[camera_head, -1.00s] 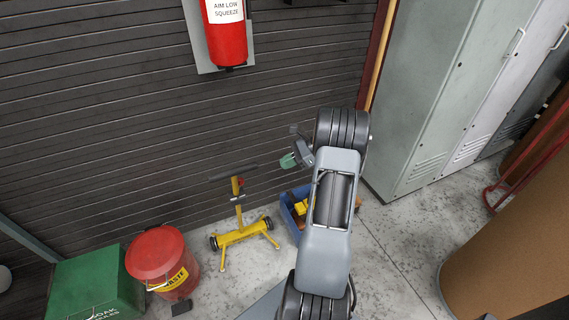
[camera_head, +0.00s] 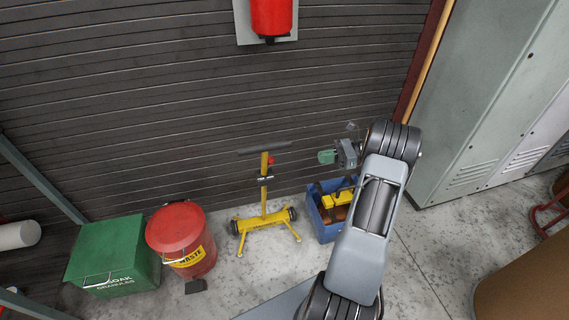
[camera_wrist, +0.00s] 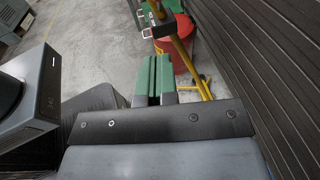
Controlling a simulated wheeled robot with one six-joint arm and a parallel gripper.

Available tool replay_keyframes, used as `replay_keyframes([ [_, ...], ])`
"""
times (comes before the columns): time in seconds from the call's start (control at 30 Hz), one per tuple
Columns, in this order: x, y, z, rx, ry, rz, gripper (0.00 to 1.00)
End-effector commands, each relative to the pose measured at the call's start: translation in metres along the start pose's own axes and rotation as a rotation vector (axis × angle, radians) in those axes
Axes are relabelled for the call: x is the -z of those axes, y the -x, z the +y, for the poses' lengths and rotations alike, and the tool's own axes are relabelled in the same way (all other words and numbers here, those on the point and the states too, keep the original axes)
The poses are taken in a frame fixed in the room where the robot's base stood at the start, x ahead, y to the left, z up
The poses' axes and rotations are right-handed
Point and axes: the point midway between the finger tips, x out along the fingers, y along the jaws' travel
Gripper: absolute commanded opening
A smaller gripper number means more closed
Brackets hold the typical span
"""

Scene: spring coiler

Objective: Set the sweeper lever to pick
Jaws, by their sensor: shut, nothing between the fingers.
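The yellow sweeper (camera_head: 264,195) stands upright on its wheeled base by the slatted wall, with a black T-handle on top. A small red part (camera_head: 270,160), which looks like its lever, is on the upper post. My gripper (camera_head: 327,157), with green fingers, is to the right of the post, apart from it. In the wrist view the shut fingers (camera_wrist: 154,64) point toward the yellow post (camera_wrist: 181,48) and its dark bracket, with nothing between them. I cannot tell the lever's setting.
A blue crate (camera_head: 317,220) with yellow items sits on the floor below my gripper. A red waste can (camera_head: 176,228) and a green box (camera_head: 112,237) stand left of the sweeper. Grey lockers (camera_head: 480,110) are at right. Bare floor lies in front.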

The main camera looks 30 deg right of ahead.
Motion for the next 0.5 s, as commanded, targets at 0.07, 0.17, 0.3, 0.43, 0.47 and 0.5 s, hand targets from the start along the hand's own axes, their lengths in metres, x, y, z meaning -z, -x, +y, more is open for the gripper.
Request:
replay_keyframes([
  [0.07, -0.001, 0.001, 0.0, 0.001, 0.0, 0.001, 0.0],
  [0.17, -0.001, 0.001, 0.0, 0.001, -0.001, 0.001, 0.0],
  [0.3, 0.0, -0.004, 0.0, 0.0, 0.0, 0.001, 0.0],
  [0.43, 0.001, -0.02, 0.0, -0.002, -0.001, 0.002, 0.0],
  [0.47, 0.001, -0.024, 0.0, -0.002, -0.001, 0.002, 0.0],
  [0.5, 0.001, -0.032, 0.0, -0.003, 0.0, 0.001, 0.0],
])
